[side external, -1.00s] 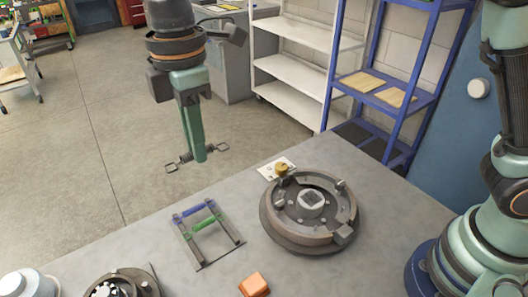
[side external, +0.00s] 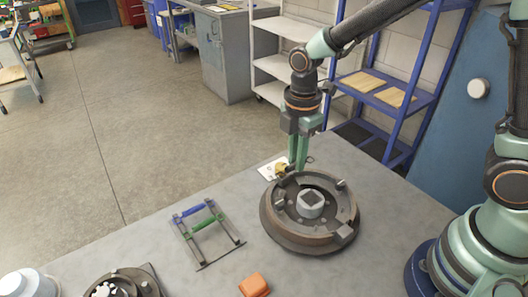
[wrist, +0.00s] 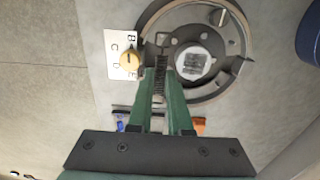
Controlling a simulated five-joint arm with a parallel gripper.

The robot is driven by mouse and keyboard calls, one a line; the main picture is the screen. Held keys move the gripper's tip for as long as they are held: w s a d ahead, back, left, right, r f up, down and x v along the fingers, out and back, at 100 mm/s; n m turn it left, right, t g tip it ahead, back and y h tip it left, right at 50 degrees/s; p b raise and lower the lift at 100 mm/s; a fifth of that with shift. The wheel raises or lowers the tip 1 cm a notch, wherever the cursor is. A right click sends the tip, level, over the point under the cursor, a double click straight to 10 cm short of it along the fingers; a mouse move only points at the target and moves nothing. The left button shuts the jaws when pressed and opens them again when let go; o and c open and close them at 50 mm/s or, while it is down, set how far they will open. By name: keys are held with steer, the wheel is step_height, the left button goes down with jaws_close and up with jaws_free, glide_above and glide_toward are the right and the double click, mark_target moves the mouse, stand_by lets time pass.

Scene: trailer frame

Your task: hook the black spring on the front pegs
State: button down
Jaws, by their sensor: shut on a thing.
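My gripper (side external: 298,167) is shut on the black spring and points down at the back left of the round drum assembly (side external: 268,222). In the wrist view the black spring (wrist: 159,75) shows as a dark coil between the green fingers of my gripper (wrist: 161,90). In the side view the fingers hide most of it; a small hook end (side external: 310,159) sticks out on the right. The drum has a pale centre hub (side external: 309,208) and short pegs near its rim, such as a back right peg (side external: 340,183). I cannot tell whether the spring touches a peg.
A rack (side external: 181,235) with a blue spring (side external: 193,209) and a green spring (side external: 207,222) lies left of the drum. A yellow knob (wrist: 130,60) sits on a white lettered card (wrist: 117,42). An orange block (side external: 254,285) is at the front. Bench between them is clear.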

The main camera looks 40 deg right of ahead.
steer(key=shift+f, duration=2.25)
steer(key=shift+f, duration=0.9)
stand_by(1.1)
steer(key=c, duration=0.8)
jaws_free()
steer(key=shift+c, duration=1.4)
steer(key=shift+r, duration=3.55)
